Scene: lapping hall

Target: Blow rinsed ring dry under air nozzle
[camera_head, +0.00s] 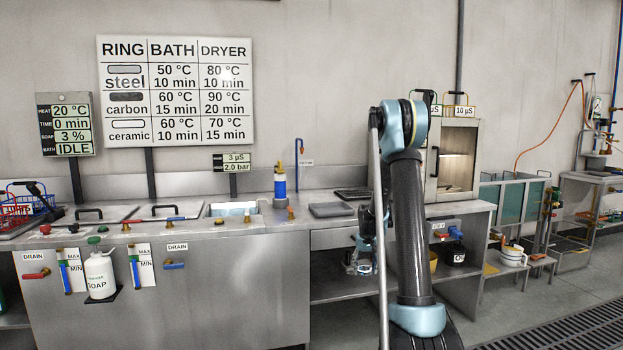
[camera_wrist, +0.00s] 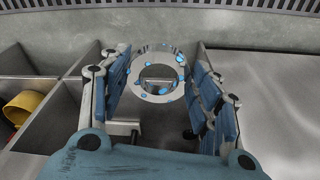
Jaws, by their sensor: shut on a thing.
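My gripper (camera_wrist: 160,92) is shut on a shiny silver ring (camera_wrist: 139,70), with blue pads at its left and right edges. Blue drops sit on the ring's face, and its opening faces the wrist camera. In the head view my gripper (camera_head: 360,260) hangs low at the bench gap, partly hidden behind my arm; the ring is not clear there.
A water-filled basin (camera_head: 233,209) and lidded baths lie left on the steel bench. A glass-fronted cabinet (camera_head: 456,160) stands right of my arm. An orange hose (camera_head: 548,140) hangs far right. The wrist view shows divided compartments, one with a yellow object (camera_wrist: 27,106), and bare metal right.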

